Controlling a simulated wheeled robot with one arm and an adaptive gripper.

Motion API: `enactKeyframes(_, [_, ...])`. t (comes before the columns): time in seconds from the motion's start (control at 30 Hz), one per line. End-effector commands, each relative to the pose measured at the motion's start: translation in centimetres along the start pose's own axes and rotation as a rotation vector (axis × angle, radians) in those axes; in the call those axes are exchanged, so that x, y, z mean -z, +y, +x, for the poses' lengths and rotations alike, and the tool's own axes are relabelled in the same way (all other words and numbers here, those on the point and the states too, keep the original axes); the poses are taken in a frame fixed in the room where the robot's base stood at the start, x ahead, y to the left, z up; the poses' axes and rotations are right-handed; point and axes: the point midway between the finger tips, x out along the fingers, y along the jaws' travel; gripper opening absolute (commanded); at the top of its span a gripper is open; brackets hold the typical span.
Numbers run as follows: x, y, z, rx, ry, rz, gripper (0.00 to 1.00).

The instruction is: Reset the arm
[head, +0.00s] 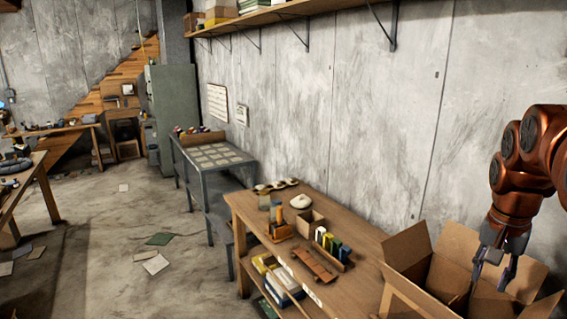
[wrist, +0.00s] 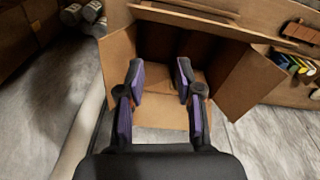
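My arm is copper-coloured and reaches in from the right edge of the head view. My gripper (head: 497,268) points down over an open cardboard box (head: 407,252) at the lower right. In the wrist view my gripper (wrist: 160,82) has two dark fingers with purple sides, spread apart with a clear gap. Nothing shows between them. The box (wrist: 250,85) lies beneath and beyond the fingers, with its flaps folded out. The part of the box floor that shows looks bare; the rest is dark or hidden.
A grey metal table (head: 211,171) stands farther back. In the wrist view, dumbbells (wrist: 82,14) lie at the upper left. Papers (head: 156,263) lie on open floor to the left.

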Motion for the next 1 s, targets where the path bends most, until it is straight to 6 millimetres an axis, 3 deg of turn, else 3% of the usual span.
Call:
enactKeyframes(0.17, [-4.8, -2.4, 3.9, 0.001, -0.034, -0.134, 0.35])
enactKeyframes(0.4, [-14.8, -5.1, 11.5, -0.009, -0.109, -0.396, 0.35])
enactKeyframes(0.6, [-23.4, -4.8, 18.1, -0.02, -0.177, -0.596, 0.35])
enactKeyframes(0.7, [-26.7, -4.2, 20.7, -0.025, -0.207, -0.671, 0.35])
enactKeyframes(1.0, [-32.3, -2.1, 25.4, -0.038, -0.264, -0.795, 0.35])
